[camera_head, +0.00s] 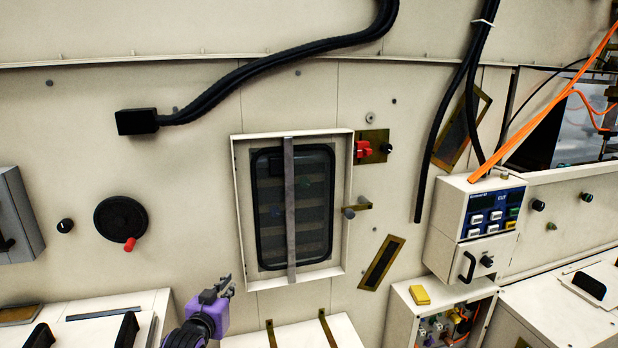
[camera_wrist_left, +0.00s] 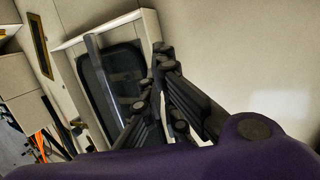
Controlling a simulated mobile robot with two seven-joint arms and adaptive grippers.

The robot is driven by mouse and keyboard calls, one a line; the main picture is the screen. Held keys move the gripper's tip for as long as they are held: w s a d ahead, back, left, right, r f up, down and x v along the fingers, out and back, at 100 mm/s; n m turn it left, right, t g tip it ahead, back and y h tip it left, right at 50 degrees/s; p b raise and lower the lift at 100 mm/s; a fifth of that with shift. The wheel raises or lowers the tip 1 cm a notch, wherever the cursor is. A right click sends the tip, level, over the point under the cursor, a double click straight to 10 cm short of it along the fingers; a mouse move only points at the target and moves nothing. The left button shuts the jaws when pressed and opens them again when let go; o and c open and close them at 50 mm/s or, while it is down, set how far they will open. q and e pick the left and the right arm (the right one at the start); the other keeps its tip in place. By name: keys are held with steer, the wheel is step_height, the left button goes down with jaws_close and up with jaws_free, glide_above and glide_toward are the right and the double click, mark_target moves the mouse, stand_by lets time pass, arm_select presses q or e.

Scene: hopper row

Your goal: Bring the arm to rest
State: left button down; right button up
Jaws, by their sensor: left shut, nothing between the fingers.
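My left gripper (camera_head: 226,287), with a purple body and dark fingers, is low in the head view, left of and below the framed window's lower left corner. Its fingers are shut and empty. In the left wrist view the left gripper's dark fingers (camera_wrist_left: 158,62) show close up, with the window frame beyond them. The framed window (camera_head: 240,210) has a pale frame, dark glass and a grey vertical bar (camera_head: 289,205). It also shows in the left wrist view (camera_wrist_left: 153,25). My right gripper is in neither view.
A black handwheel (camera_head: 121,217) with a red knob is on the wall at left. A control box (camera_head: 478,215) with buttons stands out at right. A yellow block (camera_head: 419,294) lies on the cabinet below it. Black hoses (camera_head: 270,68) and an orange cable (camera_head: 545,100) hang across the wall.

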arm_select(q)
steer(key=s+f+m+g+y, duration=0.1)
steer(key=s+f+m+g, duration=0.2)
steer(key=s+f, duration=1)
steer(key=s+f+n+g, duration=0.1)
steer(key=s+f, duration=0.2)
steer(key=s, duration=1)
steer(key=s+d+f+n+g, duration=0.1)
steer(key=s+f, duration=0.3)
steer(key=s, duration=0.9)
steer(key=s+d+f+n+g, duration=0.1)
steer(key=s+f, duration=0.3)
steer(key=s, duration=0.9)
steer(key=shift+s+d+n+g+y, duration=0.3)
steer(key=shift+n+g, duration=0.1)
steer(key=shift+n, duration=0.2)
